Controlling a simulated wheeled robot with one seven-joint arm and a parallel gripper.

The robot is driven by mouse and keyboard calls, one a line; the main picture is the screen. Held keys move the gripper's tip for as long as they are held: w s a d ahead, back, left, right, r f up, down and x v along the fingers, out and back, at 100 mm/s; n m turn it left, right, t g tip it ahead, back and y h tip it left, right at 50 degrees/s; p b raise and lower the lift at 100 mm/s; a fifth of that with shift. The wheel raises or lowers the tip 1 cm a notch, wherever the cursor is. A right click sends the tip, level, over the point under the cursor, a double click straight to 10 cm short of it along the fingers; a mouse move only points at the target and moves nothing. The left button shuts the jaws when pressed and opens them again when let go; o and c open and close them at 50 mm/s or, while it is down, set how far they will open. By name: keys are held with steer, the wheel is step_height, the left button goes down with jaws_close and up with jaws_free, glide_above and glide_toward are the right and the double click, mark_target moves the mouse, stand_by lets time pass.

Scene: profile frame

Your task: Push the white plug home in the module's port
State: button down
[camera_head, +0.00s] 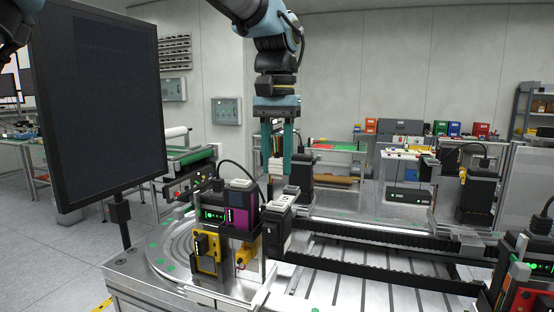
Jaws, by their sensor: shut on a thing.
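My gripper (278,170) hangs from above near the middle of the head view, its two teal fingers pointing down. It is shut on a small pale thing between the fingertips, which looks like the white plug (276,165); its outline is hard to separate from the background. The module seems to be the black unit with a purple front (241,214) and green lights, standing on the fixture below and left of my gripper. The plug appears above the module and apart from it. The port is too small to make out.
A black unit with a white top (284,198) stands right of the module. A yellow-framed part (208,252) sits in front of it. A large dark monitor (100,105) fills the left. Black cable chains (380,277) and rails run right. A black cable arches behind the module.

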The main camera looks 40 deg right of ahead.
mark_target(241, 185)
steer(key=shift+w+a, duration=0.1)
steer(key=shift+w+a+p, duration=0.1)
steer(key=shift+w+a, duration=0.65)
steer(key=shift+w, duration=0.25)
steer(key=shift+w+a+p, duration=0.1)
steer(key=shift+w+a, duration=0.6)
steer(key=shift+w, duration=0.3)
steer(key=shift+w+a+p, duration=0.1)
steer(key=shift+w+a, duration=0.65)
steer(key=shift+w, duration=0.25)
steer(key=shift+p, duration=0.4)
steer(key=shift+f+b, duration=0.65)
steer(key=shift+f, duration=0.45)
stand_by(0.5)
steer(key=shift+c, duration=2.3)
jaws_free()
steer(key=shift+r, duration=0.1)
